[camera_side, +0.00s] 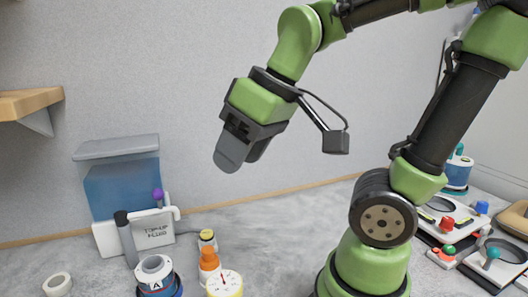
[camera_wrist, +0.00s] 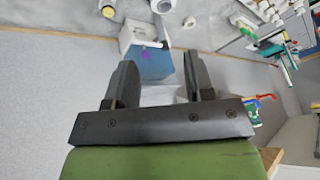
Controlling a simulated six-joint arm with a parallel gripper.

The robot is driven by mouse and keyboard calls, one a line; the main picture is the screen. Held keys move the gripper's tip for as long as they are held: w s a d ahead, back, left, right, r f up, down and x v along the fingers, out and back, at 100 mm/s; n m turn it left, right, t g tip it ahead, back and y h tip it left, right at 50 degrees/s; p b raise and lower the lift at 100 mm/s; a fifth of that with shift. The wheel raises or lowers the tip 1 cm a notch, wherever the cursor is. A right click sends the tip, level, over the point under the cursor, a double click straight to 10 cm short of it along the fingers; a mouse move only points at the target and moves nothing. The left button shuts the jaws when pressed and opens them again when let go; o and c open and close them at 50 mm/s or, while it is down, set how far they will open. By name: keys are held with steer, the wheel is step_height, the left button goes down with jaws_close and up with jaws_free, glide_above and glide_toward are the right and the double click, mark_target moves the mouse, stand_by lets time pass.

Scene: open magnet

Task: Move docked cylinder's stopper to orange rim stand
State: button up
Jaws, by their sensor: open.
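My gripper (camera_side: 238,152) hangs high above the worktop at centre-left, empty. In the wrist view its two dark fingers (camera_wrist: 160,72) stand well apart with nothing between them. A white cylinder marked "A" (camera_side: 155,284) sits in a dark and blue base at the lower left of the side view. Its top looks like a ring with a grey centre; I cannot tell whether that is a stopper. A blue and white cylinder (camera_side: 457,174) with a teal top stands at the far right, partly cut off by my arm. I cannot pick out an orange rim stand in either view.
A blue-filled tank (camera_side: 122,190) marked "TOP-UP FLUID" stands at the back left. Panels with coloured knobs (camera_side: 447,222) lie right. A wooden shelf (camera_side: 30,102) juts from the left.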

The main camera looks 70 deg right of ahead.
steer(key=s+m, duration=0.1)
steer(key=s+m+t, duration=0.1)
steer(key=s+a+m, duration=0.1)
steer(key=s, duration=0.1)
steer(key=shift+r+t+y, duration=0.3)
steer(key=shift+r+t, duration=0.1)
steer(key=shift+c, duration=0.2)
stand_by(0.8)
